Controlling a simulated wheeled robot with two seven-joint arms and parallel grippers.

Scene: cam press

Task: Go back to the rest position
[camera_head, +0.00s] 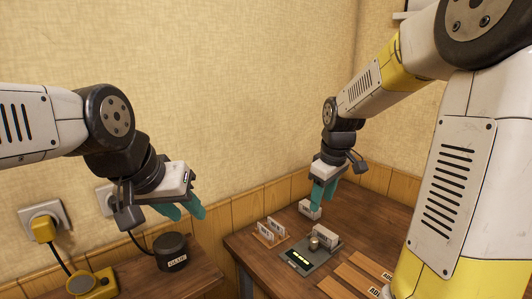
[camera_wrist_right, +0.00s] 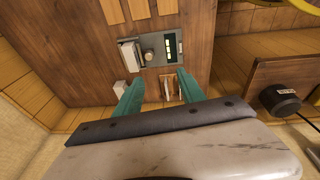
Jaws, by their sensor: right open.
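My right gripper (camera_head: 324,196) hangs above the back of the right-hand wooden table (camera_head: 248,246), its teal fingers pointing down. In the right wrist view its fingers (camera_wrist_right: 160,92) are apart with nothing held between them. A small white block (camera_head: 310,210) is close to these fingers in the head view; it shows beside the left finger in the wrist view (camera_wrist_right: 120,89). My left gripper (camera_head: 190,210) hangs over the left side near the wall, above the left table. Its teal fingers overlap, so their gap is unclear.
The grey press (camera_head: 299,260) with a lit display and round knob stands on the right table, beside a wooden rack (camera_head: 270,233) of white cards. A dark round pot (camera_head: 172,252) and a yellow plugged-in device (camera_head: 92,283) sit on the left table. A gap separates the tables.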

